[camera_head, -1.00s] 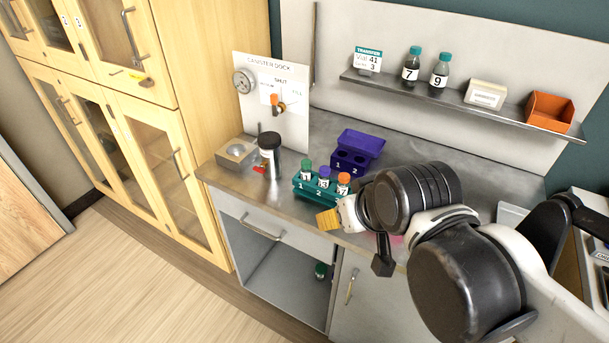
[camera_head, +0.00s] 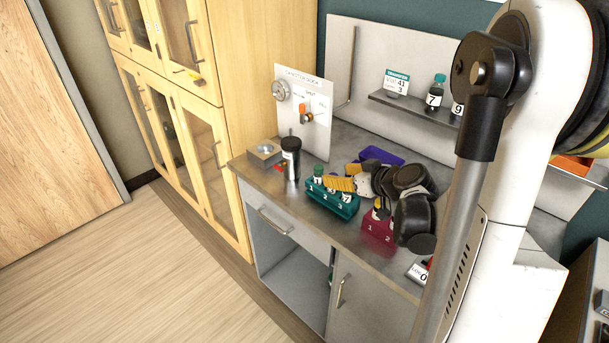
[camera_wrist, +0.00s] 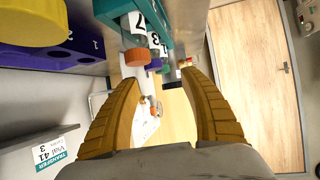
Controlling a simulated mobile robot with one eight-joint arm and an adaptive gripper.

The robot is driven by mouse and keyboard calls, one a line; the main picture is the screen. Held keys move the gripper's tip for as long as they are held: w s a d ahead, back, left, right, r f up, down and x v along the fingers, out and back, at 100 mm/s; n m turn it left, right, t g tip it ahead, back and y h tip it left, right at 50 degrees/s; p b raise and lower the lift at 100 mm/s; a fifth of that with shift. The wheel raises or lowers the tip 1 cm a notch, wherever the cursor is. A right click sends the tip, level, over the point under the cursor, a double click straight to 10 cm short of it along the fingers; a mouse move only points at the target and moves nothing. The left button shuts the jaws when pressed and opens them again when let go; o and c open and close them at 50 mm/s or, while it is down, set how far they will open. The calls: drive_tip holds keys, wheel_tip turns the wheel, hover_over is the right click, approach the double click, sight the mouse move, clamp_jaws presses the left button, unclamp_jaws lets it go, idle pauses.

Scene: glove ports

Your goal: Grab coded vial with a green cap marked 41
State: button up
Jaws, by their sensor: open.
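A teal rack (camera_head: 332,203) stands on the steel counter with several capped vials. A green-capped vial (camera_head: 318,173) is at its left end; its number is too small to read. My gripper (camera_head: 335,183) has yellow fingers, partly covering the other vials. In the wrist view my gripper (camera_wrist: 160,82) is open and empty, its fingers spread apart. Ahead of it there, the teal rack (camera_wrist: 168,20) holds an orange-capped vial (camera_wrist: 137,57) and a purple-capped one (camera_wrist: 153,65). A card (camera_head: 397,82) on the shelf reads Transfer, Vial 41, 3.
A red rack (camera_head: 378,228) and a purple rack (camera_head: 382,155) are near my arm. A teal-capped bottle (camera_head: 435,92) marked 7 is on the shelf. A panel (camera_head: 303,110) with a dial stands behind. The counter's front edge is close.

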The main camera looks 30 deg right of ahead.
sight(322, 174)
drive_tip(key=b+x, duration=0.3)
drive_tip(key=x, duration=0.7)
drive_tip(key=shift+a+f, duration=0.1)
drive_tip(key=shift+f, duration=0.25)
drive_tip(key=c, duration=1.1)
